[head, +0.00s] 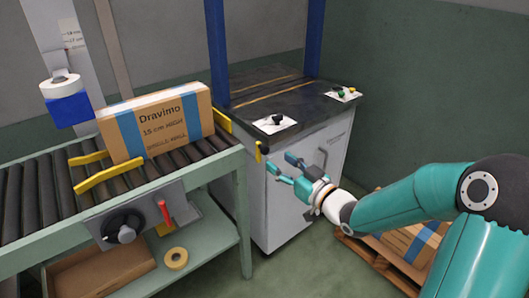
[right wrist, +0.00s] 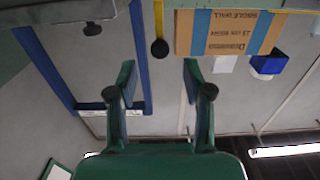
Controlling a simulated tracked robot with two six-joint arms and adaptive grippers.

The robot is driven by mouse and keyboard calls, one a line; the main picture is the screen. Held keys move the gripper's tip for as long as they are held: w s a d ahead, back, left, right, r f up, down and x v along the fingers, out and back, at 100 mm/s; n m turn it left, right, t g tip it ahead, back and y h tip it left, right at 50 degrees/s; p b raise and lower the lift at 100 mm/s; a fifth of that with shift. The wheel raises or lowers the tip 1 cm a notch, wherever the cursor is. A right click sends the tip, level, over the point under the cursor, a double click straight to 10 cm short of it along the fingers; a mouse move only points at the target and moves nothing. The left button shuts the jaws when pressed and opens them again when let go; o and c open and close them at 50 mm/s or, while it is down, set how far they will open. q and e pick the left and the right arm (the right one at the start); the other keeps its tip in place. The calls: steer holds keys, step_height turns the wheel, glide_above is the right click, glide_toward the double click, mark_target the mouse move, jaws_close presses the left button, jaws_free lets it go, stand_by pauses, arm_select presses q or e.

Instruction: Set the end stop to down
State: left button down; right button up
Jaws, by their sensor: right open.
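The end stop (head: 222,120) is a yellow plate standing up at the right end of the roller conveyor, just right of the box. A short yellow lever (head: 258,155) with a black knob is at the conveyor's end corner. In the right wrist view, the black knob (right wrist: 159,48) hangs from a yellow bar, beyond and between my fingertips. My right gripper (head: 289,168) is open and empty, to the right of the lever and apart from it, in front of the white cabinet. Its two fingers (right wrist: 159,80) also show in the right wrist view. My left gripper is out of view.
A Dravimo cardboard box (head: 158,122) stands on the rollers between yellow guides (head: 108,172). The cabinet (head: 300,190) with a dark top and blue posts stands close right. A pallet (head: 372,255) is below my right arm.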

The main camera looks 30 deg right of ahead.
mark_target(267, 152)
steer(key=w, duration=0.7)
steer(key=shift+w+a, duration=0.15)
steer(key=shift+a, duration=0.1)
jaws_close()
